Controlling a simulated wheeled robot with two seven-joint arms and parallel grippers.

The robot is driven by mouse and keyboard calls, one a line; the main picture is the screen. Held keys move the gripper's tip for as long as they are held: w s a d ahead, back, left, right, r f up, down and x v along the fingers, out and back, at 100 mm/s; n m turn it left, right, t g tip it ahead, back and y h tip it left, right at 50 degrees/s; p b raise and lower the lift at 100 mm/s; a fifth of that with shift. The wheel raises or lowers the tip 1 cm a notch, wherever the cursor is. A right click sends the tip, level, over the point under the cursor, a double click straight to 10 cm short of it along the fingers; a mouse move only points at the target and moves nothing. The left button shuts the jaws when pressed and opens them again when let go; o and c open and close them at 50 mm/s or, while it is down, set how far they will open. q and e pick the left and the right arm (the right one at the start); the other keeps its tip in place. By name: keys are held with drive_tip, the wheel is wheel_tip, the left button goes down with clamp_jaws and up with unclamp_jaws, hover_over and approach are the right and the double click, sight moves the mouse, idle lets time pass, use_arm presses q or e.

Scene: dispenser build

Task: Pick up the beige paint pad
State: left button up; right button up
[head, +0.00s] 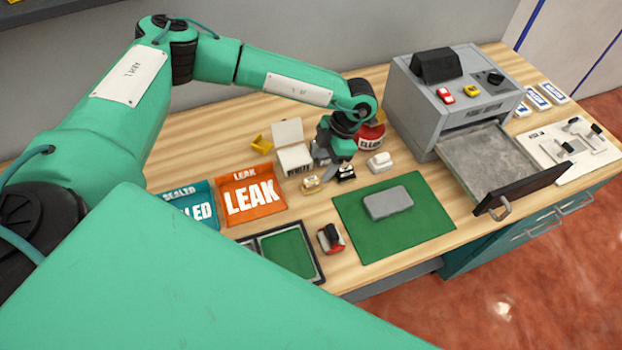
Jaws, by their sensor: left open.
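A small beige block that looks like the beige paint pad (311,186) lies on the wooden table, just in front of the white box. My left gripper (335,160) points down over the table, just behind and to the right of it. The gripper is open and partly hides what stands around it. A black pad (346,173) lies close under the gripper, and a white pad (380,162) lies to its right. I cannot tell if the fingers touch anything. My right gripper is not in view.
A white open box (295,160) and a red round container (370,138) flank the gripper. A grey machine (430,100) has its drawer (490,160) pulled out. A green mat (375,240) with a grey block (388,203) lies in front. An orange LEAK tray (252,195) is left.

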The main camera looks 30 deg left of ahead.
sight(311, 179)
use_arm(q)
drive_tip(key=shift+x, duration=1.2)
drive_tip(key=shift+s+a+f+p, duration=0.1)
drive_tip(key=shift+a+f+p, duration=0.15)
drive_tip(key=shift+p, duration=0.3)
drive_tip(key=p+x, duration=0.1)
drive_tip(key=x, duration=0.2)
drive_tip(key=shift+s+a+f, duration=0.1)
drive_tip(key=shift+s+f, duration=0.1)
drive_tip(key=shift+f, duration=0.4)
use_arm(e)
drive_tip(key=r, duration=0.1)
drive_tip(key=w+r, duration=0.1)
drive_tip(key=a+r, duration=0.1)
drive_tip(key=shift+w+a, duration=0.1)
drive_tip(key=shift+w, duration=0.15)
use_arm(q)
drive_tip(key=shift+c, duration=0.2)
drive_tip(key=c, duration=1)
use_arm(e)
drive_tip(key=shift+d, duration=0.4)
